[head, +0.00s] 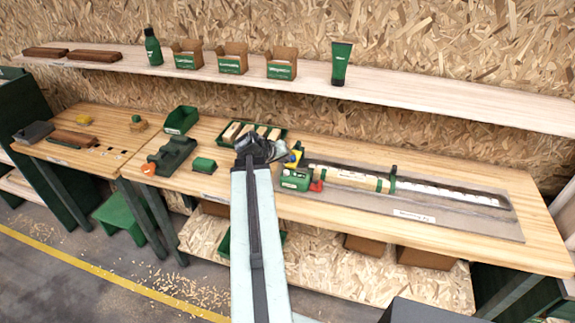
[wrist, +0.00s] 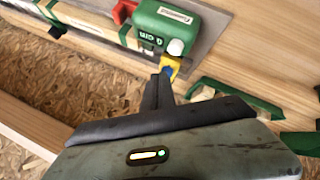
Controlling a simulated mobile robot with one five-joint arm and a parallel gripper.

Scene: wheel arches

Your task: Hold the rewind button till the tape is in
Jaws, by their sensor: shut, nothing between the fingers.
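The green tape device (head: 296,180) lies at the left end of a grey plate. In the wrist view the green housing (wrist: 165,25) shows a small display that seems to read "0 cm". A red part (wrist: 123,10) is on one side, a white round knob (wrist: 176,47) and a yellow-and-blue part (wrist: 169,66) on the near side. I cannot tell which is the rewind button. My gripper (wrist: 160,82) is shut and empty, its tips at the yellow-and-blue part; contact is unclear. In the head view my gripper (head: 268,148) partly blocks that area.
A wooden piece (head: 345,175) with green ends lies on the grey plate (head: 450,222), with a pale strip (head: 450,190) to its right. A green tray (head: 240,128) of blocks stands behind my gripper. Boxes and bottles stand on the shelf (head: 430,88) above.

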